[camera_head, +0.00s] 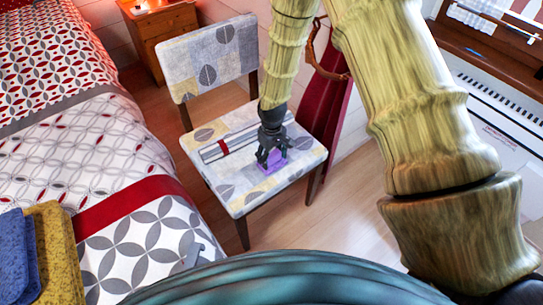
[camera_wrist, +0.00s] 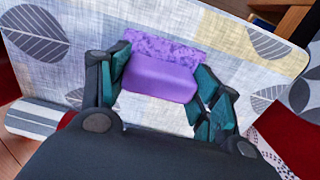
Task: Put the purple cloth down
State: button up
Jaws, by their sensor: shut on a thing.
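The purple cloth (camera_head: 273,161) is at my gripper's fingertips, over the seat of the patterned chair (camera_head: 232,197). My gripper (camera_head: 271,158) points down at the seat and is shut on the cloth. In the wrist view the cloth (camera_wrist: 160,80) lies between the two teal fingers of my gripper (camera_wrist: 162,90), with a smooth near part and a mottled far edge. The cloth is at or very close to the seat; I cannot tell whether it rests on it. Part of it is hidden by the fingers.
A grey-striped roll with a red band (camera_head: 222,148) lies on the seat beside my gripper. The chair's backrest (camera_head: 208,57) rises behind. A bed (camera_head: 130,215) stands to the left, with blue and yellow folded cloths (camera_head: 55,250). A dark red curtain (camera_head: 325,115) hangs behind the seat's right side.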

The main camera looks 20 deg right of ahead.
aim_at(272, 155)
dwell(0.3)
jog(key=o, duration=1.1)
notch_tip(272, 155, up, 12)
jog(key=p, duration=0.1)
jog(key=s+f+m, duration=0.1)
jog(key=s+f, duration=0.9)
jog(key=f, duration=0.1)
jog(key=s+d+f+m, duration=0.1)
jog(key=s+f, duration=0.2)
jog(key=s, duration=0.5)
jog(key=s+d+f+m, duration=0.1)
jog(key=s+f, duration=0.2)
jog(key=s, duration=0.6)
jog(key=s+d+f+m, duration=0.1)
jog(key=s+f, duration=0.2)
jog(key=s, duration=0.6)
jog(key=shift+s+d+f, duration=0.1)
jog(key=shift+s+f, duration=0.1)
jog(key=shift+f, duration=0.1)
